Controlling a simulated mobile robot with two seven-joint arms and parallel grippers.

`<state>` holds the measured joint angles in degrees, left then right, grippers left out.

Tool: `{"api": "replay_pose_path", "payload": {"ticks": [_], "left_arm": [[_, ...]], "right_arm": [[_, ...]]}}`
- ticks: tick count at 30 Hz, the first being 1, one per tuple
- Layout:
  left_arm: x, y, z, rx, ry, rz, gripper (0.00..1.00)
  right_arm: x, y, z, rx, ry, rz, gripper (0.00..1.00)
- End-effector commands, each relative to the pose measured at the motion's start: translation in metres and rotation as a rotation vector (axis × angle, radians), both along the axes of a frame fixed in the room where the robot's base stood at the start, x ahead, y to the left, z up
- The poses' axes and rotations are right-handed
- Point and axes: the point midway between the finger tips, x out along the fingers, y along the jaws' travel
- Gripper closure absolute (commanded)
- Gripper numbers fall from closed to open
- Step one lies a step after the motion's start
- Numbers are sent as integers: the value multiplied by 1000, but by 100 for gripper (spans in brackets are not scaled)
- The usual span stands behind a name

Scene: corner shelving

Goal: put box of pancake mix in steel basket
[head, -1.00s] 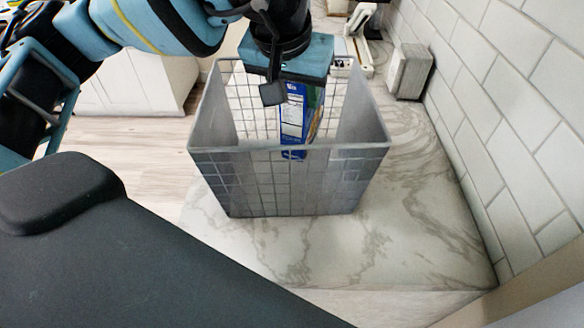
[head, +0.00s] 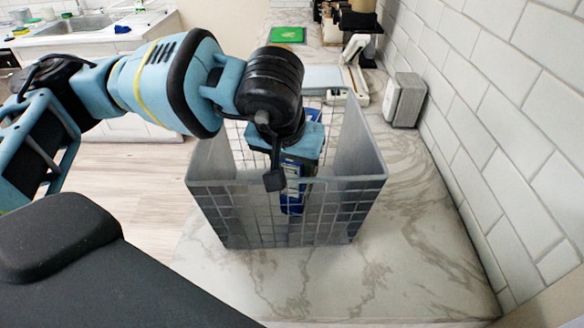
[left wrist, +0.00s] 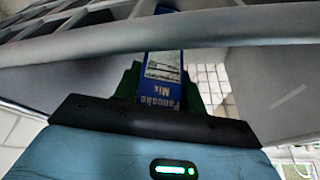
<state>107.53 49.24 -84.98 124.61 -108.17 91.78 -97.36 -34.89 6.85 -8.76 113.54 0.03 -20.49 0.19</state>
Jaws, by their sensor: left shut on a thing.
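The blue box of pancake mix (head: 292,199) is inside the steel basket (head: 287,217), seen through its front mesh in the head view. My left gripper (head: 290,165) reaches down into the basket and is shut on the box. In the left wrist view the box (left wrist: 164,82) shows its "Pancake Mix" lettering between the fingers, and the basket's rim (left wrist: 200,38) crosses close by. The basket stands on the marble counter. Whether the box touches the basket floor cannot be told. My right gripper is not in view.
A white tiled wall (head: 520,120) runs along the right. A grey speaker-like box (head: 405,100) stands by it behind the basket. The marble counter (head: 420,250) is clear right of and before the basket. A sink counter is far left.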

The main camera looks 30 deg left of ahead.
Motion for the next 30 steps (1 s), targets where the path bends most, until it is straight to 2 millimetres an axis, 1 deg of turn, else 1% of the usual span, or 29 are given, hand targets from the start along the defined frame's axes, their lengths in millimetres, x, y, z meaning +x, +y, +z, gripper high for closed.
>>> {"api": "replay_pose_path", "payload": {"ticks": [1,3,5,12,17,18,21,22,30], "left_arm": [[-1,0,-8,1,4,1,91],[0,0,-16,0,2,1,91],[0,0,-21,0,2,1,91],[0,0,-22,0,0,1,91],[0,0,-27,0,2,0,91],[0,0,-26,0,1,0,54],[0,0,-25,0,1,0,41],[0,0,-25,0,0,0,37],[0,0,-24,0,0,1,37]], "right_arm": [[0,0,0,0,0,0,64],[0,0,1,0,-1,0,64],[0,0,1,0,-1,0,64],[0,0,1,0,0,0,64],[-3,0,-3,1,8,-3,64],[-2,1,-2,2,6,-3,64],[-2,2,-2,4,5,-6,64],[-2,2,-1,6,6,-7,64],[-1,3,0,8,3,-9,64]]}}
